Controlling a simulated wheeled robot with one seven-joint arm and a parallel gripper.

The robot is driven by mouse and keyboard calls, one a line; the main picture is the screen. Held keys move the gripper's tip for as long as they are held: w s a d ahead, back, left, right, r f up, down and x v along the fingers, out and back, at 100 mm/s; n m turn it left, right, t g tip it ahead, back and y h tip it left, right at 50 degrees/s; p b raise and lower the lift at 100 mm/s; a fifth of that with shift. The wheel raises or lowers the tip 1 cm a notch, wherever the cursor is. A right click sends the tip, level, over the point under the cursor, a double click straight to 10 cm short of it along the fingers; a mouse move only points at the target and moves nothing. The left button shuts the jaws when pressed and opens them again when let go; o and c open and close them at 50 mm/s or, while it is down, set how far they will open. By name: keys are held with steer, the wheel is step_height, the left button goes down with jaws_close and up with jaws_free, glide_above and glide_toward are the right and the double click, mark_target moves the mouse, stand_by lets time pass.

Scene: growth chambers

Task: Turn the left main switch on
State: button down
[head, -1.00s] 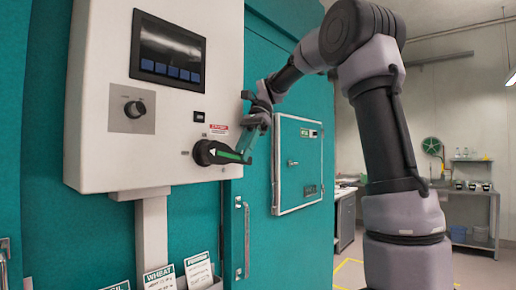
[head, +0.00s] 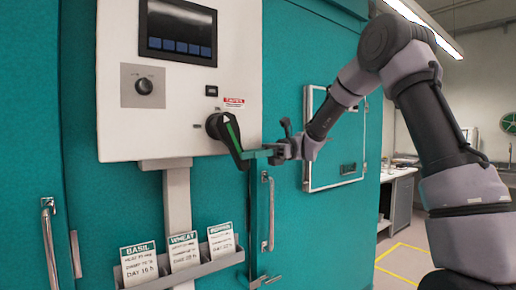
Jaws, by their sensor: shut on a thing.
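The main switch (head: 226,138) is a black rotary handle with a green stripe, on the lower right of the white control panel (head: 120,128). Its handle slants down and to the right from its round hub, with a white arrow mark near the upper end. My gripper (head: 254,155) reaches in from the right and is shut on the handle's lower end. The fingers partly cover that end, so the exact contact is hard to see.
The panel also holds a dark screen (head: 178,32) and a black knob (head: 144,86). Below is a card rack (head: 205,269) with several labelled cards. Vertical door handles (head: 267,212) and (head: 48,245) stand out from the teal chamber doors.

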steer(key=a+g+y, duration=0.1)
steer(key=s+f+g+y, duration=0.1)
steer(key=shift+s+a+f+y, duration=0.2)
steer(key=shift+a+f+y, duration=0.1)
steer(key=shift+a, duration=0.1)
steer(key=shift+s+a+f+g+y, duration=0.15)
steer(key=shift+s+a+g+y, duration=0.35)
steer(key=shift+y, duration=0.3)
steer(key=shift+a, duration=0.15)
steer(key=c, duration=0.6)
jaws_free()
steer(key=shift+c, duration=0.2)
steer(key=shift+w, duration=0.1)
glide_toward(237, 164)
steer(key=shift+a, duration=0.1)
